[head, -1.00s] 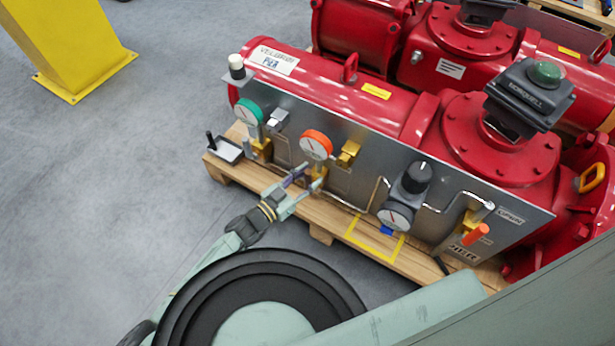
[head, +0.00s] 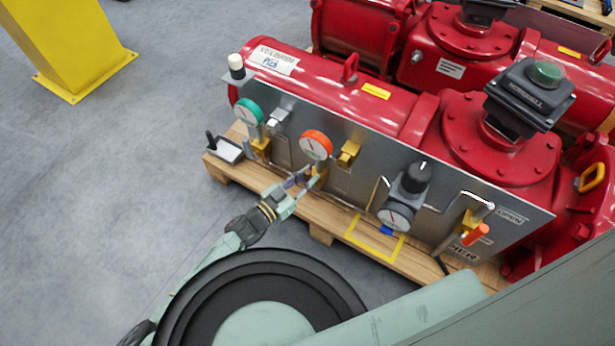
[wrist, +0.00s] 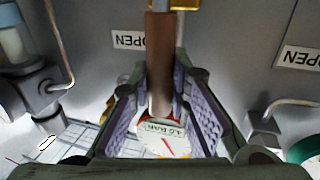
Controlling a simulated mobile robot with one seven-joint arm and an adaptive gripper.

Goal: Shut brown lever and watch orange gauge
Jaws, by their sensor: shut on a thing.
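The brown lever (wrist: 160,65) runs down the middle of the wrist view, between the purple-padded fingers of my gripper (wrist: 163,115). My gripper is shut on it. In the head view my gripper (head: 303,181) is at the panel just below the orange gauge (head: 316,146), and it mostly hides the lever. The orange gauge has a white dial and an orange rim. A dial with an orange-red rim (wrist: 168,145) also shows low between the fingers in the wrist view, partly covered by the lever. Its reading is too small to tell.
A green gauge (head: 248,112) is left on the grey panel (head: 345,185). A black-knobbed regulator with a gauge (head: 396,215) and an orange-handled valve (head: 475,235) are right. The panel stands on a wooden pallet (head: 270,185) before red actuators (head: 350,95).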

